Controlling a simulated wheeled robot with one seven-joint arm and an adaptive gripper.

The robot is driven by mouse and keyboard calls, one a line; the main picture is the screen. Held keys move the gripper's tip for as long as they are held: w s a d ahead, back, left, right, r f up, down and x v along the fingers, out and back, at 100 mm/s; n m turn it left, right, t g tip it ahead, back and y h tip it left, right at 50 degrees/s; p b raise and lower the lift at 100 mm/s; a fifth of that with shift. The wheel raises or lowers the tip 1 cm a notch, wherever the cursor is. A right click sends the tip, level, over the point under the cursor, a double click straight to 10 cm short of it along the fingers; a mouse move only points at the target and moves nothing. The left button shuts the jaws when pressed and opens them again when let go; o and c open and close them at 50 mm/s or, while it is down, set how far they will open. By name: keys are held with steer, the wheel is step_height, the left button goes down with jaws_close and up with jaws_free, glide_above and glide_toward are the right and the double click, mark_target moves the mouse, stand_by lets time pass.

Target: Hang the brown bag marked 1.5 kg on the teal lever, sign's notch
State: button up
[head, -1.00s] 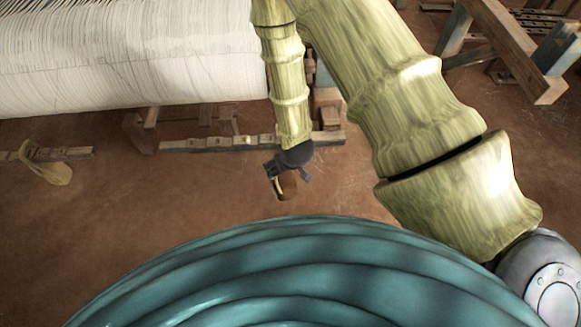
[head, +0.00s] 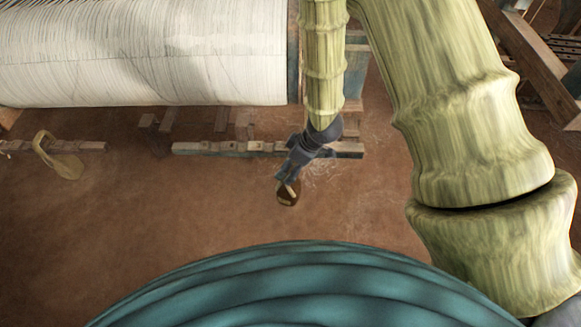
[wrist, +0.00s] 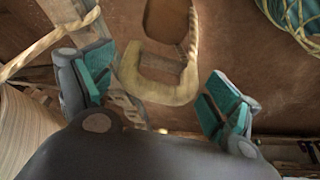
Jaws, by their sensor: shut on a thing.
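My gripper (head: 288,176) is shut on the tan loop handle (wrist: 160,92) of a brown bag. In the wrist view the loop lies between the teal-padded fingers, and the brown bag body (wrist: 167,20) extends beyond it to the top edge. In the head view the brown bag (head: 287,198) is small, just below the gripper, over the earth floor and apart from the notched bar. No weight mark is readable. I cannot make out a teal lever or its sign in either view.
A notched wooden bar (head: 225,148) lies behind my gripper. Another bar (head: 88,146) at the left has a tan looped bag (head: 64,165) at it. The white warp roll (head: 140,55) is at the upper left. A wooden frame (head: 545,65) stands right. Bare floor lies between.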

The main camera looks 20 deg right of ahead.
steer(key=shift+s+d+r+n+g+y+b, duration=0.15)
steer(key=shift+d+r+n+g+b, duration=0.2)
steer(key=shift+n, duration=0.4)
steer(key=shift+s+d+r+n+g+y+b, duration=0.1)
steer(key=shift+d+r+n+y+b, duration=0.1)
steer(key=shift+d+r+n+b, duration=0.3)
steer(key=shift+s+d+r+n+g+y+b, duration=0.2)
steer(key=shift+r+n, duration=0.25)
steer(key=shift+n, duration=0.5)
steer(key=shift+w, duration=0.15)
steer(key=shift+w, duration=0.15)
steer(key=shift+w+d+f+p, duration=0.15)
steer(key=shift+w+d+p, duration=0.45)
steer(key=shift+w, duration=0.9)
steer(key=shift+w+d+f+p, duration=0.15)
steer(key=shift+w+d+p, duration=0.15)
steer(key=shift+w+p, duration=0.95)
steer(key=shift+w+d+f+p, duration=0.15)
steer(key=shift+w+d+p, duration=0.3)
steer(key=shift+w, duration=1.35)
steer(key=shift+w+f, duration=0.1)
steer(key=shift+f+b, duration=0.45)
steer(key=shift+f, duration=0.55)
steer(key=shift+f, duration=0.1)
